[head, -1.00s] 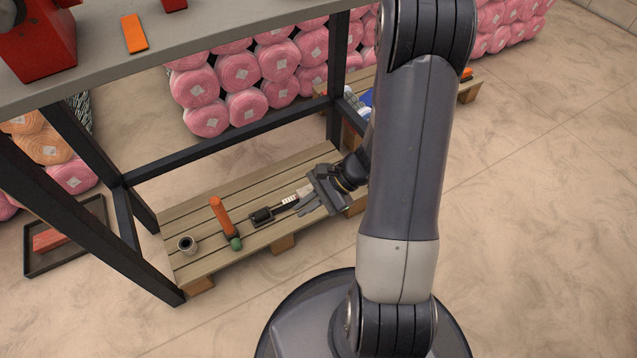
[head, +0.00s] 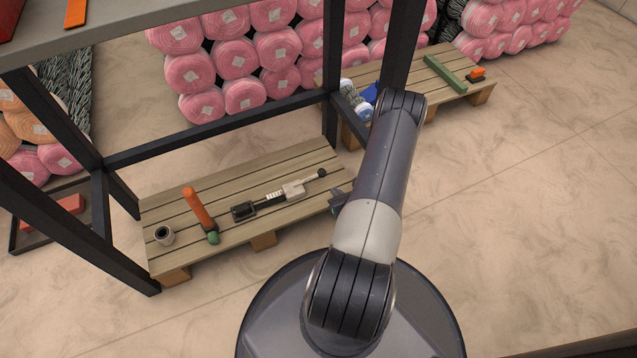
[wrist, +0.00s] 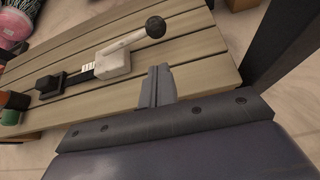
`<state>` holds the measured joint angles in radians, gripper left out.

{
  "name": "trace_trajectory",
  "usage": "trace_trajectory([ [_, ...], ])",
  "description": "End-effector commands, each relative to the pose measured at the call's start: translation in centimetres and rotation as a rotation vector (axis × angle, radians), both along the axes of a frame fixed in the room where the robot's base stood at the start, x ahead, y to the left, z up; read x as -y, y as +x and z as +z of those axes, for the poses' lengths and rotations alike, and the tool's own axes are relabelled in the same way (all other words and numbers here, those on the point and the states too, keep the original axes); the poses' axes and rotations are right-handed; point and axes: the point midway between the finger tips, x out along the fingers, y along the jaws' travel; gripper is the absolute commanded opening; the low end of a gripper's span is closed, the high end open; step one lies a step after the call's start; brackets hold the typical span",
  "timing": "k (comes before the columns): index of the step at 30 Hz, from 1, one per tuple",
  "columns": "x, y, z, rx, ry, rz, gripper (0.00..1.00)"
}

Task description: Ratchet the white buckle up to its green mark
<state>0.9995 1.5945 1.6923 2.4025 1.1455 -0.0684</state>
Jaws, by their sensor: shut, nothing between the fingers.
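The white buckle (head: 293,190) sits on a strip with white teeth on the low wooden pallet. A lever with a black ball knob (head: 322,173) reaches to its right, and a black block (head: 243,211) is at the strip's left end. The wrist view shows the buckle (wrist: 113,63), the knob (wrist: 155,27) and the black block (wrist: 50,85). My gripper (wrist: 158,84) is shut and empty, apart from the buckle on its near right side. In the head view my gripper (head: 337,202) is mostly hidden by my arm. I cannot make out a green mark on the strip.
An orange-handled tool with a green end (head: 198,210) and a grey cup (head: 164,235) are left of the strip. Dark rack posts (head: 402,45) rise around the pallet. A second pallet (head: 440,90) stands behind right. Open floor lies to the right.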

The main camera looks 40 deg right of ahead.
Motion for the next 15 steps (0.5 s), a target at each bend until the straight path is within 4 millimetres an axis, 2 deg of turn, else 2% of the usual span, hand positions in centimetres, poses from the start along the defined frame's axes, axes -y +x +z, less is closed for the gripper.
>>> trace_trajectory([
  [5, 0.4, 1.4, -1.3, -0.002, -0.001, -0.005, 0.0],
  [15, 1.4, 6.6, -4.4, 0.001, -0.001, -0.003, 0.0],
])
